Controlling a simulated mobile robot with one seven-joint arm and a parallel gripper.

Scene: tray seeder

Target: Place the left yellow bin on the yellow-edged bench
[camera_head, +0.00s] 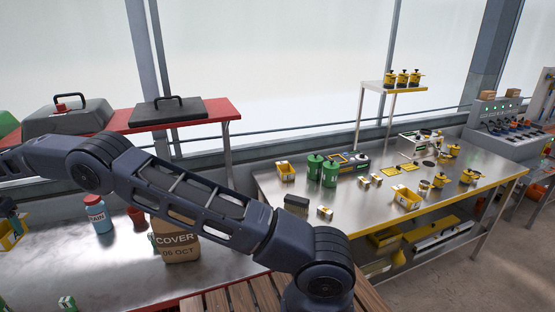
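A yellow bin (9,236) shows at the far left edge, over the steel surface of the left bench, partly cut off by the frame. A dark part with a teal patch, perhaps my gripper (7,207), is just above it. Its fingers cannot be made out, and I cannot tell if it touches the bin. My arm stretches from the bottom middle to the left edge. The yellow-edged bench (468,201) stands on the right. Two other yellow bins are on it, one at its back left (286,173) and one near its front edge (406,198).
Green canisters (315,168), a brush-like block (297,203), small boxes and several yellow devices stand on the yellow-edged bench. Bare steel shows around its middle. A paper sack (176,240) and blue jar (98,215) stand on the left bench. A red-edged shelf (190,115) is behind.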

